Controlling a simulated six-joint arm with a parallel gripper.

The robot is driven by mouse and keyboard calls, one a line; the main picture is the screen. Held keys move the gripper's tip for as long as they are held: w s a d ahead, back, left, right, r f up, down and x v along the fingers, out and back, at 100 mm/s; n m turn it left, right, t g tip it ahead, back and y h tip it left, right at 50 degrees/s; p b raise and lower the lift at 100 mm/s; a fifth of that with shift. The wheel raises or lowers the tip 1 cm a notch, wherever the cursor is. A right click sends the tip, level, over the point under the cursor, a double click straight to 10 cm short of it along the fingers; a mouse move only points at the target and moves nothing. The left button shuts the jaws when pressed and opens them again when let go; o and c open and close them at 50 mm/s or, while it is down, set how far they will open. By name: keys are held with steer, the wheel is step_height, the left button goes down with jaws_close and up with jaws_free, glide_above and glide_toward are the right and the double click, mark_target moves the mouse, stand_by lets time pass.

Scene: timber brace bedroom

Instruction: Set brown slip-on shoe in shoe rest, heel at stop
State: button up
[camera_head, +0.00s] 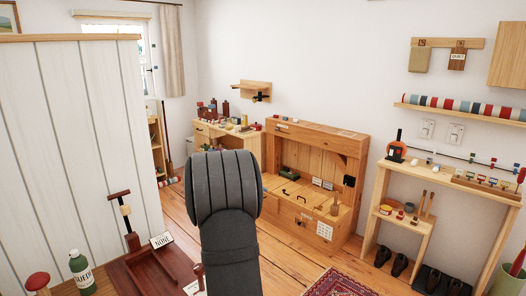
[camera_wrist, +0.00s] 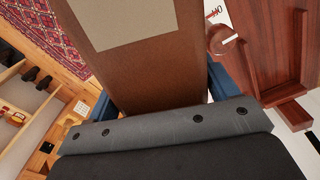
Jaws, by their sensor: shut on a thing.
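My gripper (camera_wrist: 163,93) has its two blue fingers either side of a flat brown panel (camera_wrist: 155,75) with a tan rectangle on it, in the wrist view. It is shut on this panel, which fills the view's middle; I cannot tell what it is. In the head view my grey arm hides the gripper. Small dark brown shoes (camera_head: 400,265) stand on the floor under the light wood shelf unit at right. Darker shoes (camera_head: 433,280) stand on a black base beside them; I cannot tell whether this is the shoe rest.
A dark red wooden tray (camera_wrist: 258,70) is at right in the wrist view, near the held panel. In the head view, a green bottle (camera_head: 82,272) and a red-topped knob (camera_head: 38,283) stand at lower left. A patterned rug (camera_head: 335,284) lies on the floor before the wooden bench (camera_head: 315,180).

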steer(key=s+d+f+m, duration=0.2)
steer(key=s+d+f, duration=0.2)
steer(key=d+f, duration=0.3)
steer(key=s+d+f+m, duration=0.3)
steer(key=d+f, duration=0.3)
steer(key=f, duration=0.3)
steer(key=shift+s+d, duration=0.4)
steer(key=shift+s, duration=0.25)
